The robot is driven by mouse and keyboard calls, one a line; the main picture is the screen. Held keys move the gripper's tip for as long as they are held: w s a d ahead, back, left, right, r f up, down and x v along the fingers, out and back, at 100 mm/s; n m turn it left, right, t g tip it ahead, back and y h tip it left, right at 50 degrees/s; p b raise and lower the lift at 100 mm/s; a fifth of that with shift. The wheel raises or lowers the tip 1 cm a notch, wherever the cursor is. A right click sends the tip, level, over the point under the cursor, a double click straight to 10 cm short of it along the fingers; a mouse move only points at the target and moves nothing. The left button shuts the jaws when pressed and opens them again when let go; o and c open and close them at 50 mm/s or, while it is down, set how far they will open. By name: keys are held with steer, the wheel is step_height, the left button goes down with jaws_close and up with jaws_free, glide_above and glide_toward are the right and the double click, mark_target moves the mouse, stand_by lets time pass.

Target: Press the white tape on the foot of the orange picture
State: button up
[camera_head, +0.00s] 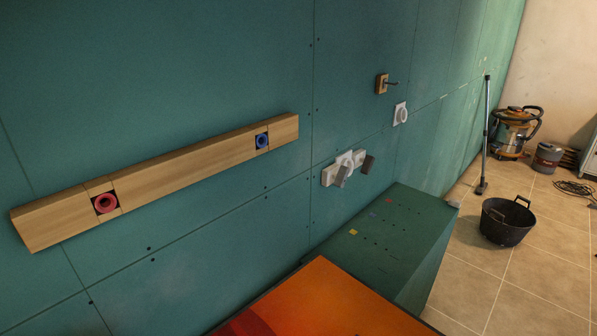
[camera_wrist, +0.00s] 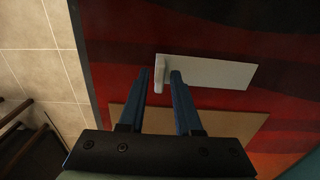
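The orange picture (camera_head: 325,300) shows at the bottom of the head view; its foot and the tape do not show there. In the wrist view the picture's dark red surface (camera_wrist: 115,45) fills most of the frame. The white tape (camera_wrist: 220,72) is a pale strip lying across it, right of centre. A small white, rounded piece at its left end shows between my fingertips. My gripper (camera_wrist: 160,74) is open, with two blue fingers apart around that end. I cannot tell whether they touch it. My gripper is not in the head view.
A tan panel (camera_wrist: 190,121) lies below the tape, partly behind my fingers. Tiled floor (camera_wrist: 35,50) and a dark slatted object (camera_wrist: 25,140) are left of the picture. A green box (camera_head: 390,225) stands beyond the picture, along the green wall (camera_head: 200,60). A black bucket (camera_head: 505,225) is farther right.

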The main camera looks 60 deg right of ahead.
steer(key=shift+o, duration=0.8)
steer(key=shift+r, duration=0.1)
step_height(320, 180, up, 13)
stand_by(0.4)
